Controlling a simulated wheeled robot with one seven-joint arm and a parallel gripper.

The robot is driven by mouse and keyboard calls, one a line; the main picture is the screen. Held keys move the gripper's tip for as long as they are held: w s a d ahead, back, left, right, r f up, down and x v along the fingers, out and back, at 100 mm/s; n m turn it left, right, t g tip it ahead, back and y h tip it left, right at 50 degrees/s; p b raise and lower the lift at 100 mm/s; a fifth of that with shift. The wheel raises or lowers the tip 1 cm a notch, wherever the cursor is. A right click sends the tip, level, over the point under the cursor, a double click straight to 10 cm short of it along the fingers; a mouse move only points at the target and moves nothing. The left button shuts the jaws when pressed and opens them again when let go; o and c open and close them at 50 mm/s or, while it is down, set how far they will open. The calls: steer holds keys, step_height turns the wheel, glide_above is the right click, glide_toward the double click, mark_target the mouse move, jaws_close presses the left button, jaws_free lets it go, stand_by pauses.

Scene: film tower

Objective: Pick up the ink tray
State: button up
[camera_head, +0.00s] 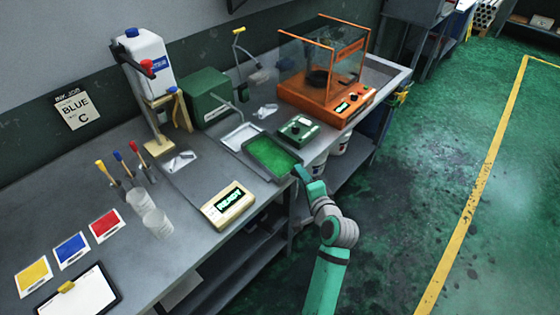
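A shallow dark-rimmed tray with a bright green inside (271,155) lies at the front edge of the workbench; I take it to be the ink tray. A smaller pale metal tray (240,137) lies just behind it to the left. My gripper (299,172) is at the right front corner of the green tray, at the bench edge. It is too small and partly hidden here to tell whether its fingers are open, shut or touching the tray rim.
An orange-framed clear box machine (322,72) and a small green control box (299,129) stand to the right. A READY display box (229,206) and plastic cups (157,223) stand to the left. A white jug (149,62) is on a stand behind. Open green floor (420,180) lies right.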

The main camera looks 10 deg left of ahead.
steer(key=shift+w+a+f, duration=0.3)
steer(key=shift+w+a, duration=0.5)
steer(key=shift+w, duration=0.05)
steer(key=shift+d, duration=0.15)
jaws_close()
steer(key=shift+f, duration=0.15)
stand_by(0.5)
